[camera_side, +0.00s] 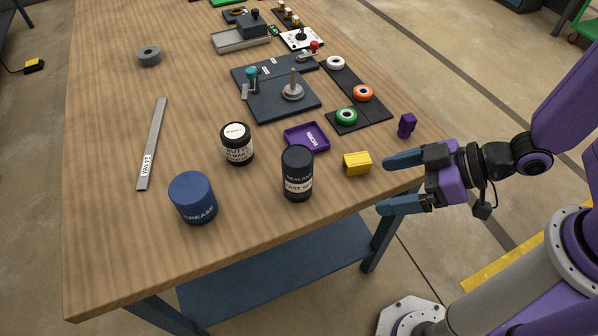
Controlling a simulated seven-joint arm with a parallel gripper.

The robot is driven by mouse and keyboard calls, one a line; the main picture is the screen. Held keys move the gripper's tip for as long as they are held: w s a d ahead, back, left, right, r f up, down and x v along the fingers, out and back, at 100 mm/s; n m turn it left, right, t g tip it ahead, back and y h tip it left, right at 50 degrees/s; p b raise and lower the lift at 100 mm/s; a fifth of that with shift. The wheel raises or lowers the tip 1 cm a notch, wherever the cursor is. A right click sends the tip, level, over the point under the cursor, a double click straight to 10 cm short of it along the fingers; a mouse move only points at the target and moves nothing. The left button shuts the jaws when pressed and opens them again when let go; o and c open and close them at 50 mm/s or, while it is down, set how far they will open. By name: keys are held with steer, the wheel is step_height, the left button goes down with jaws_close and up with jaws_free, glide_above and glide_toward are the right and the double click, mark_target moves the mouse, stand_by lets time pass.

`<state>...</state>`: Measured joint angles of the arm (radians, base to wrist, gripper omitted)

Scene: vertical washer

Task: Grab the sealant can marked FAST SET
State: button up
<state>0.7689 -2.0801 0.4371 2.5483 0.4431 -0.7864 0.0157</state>
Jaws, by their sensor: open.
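The sealant can (297,173) is a black cylinder standing upright near the table's front right edge. Its pale lettering reads SEALANT and FAST SET. My gripper (386,184) is open and empty, to the right of the can at the table's right edge. Its two blue fingers point left toward the can, with a yellow block (357,163) between the upper finger and the can. The gripper is clearly apart from the can.
A purple block (407,125) sits near the right edge. The front left tabletop is clear.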

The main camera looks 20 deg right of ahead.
mark_target(297, 171)
steer(key=shift+w+a+f+t+y, duration=0.4)
steer(key=shift+w+a+f, duration=0.65)
steer(key=shift+w+a, duration=1.05)
steer(key=shift+w+a+f+t+y, duration=0.1)
steer(key=shift+w+a+f+t, duration=0.75)
steer(key=shift+w+a, duration=1.25)
steer(key=shift+w+a+f+t+y, duration=0.25)
steer(key=shift+w+a+f, duration=1.3)
steer(key=shift+w, duration=0.9)
steer(key=shift+a+r, duration=0.2)
steer(key=shift+r, duration=0.05)
steer(key=c, duration=1.4)
steer(key=shift+r, duration=0.15)
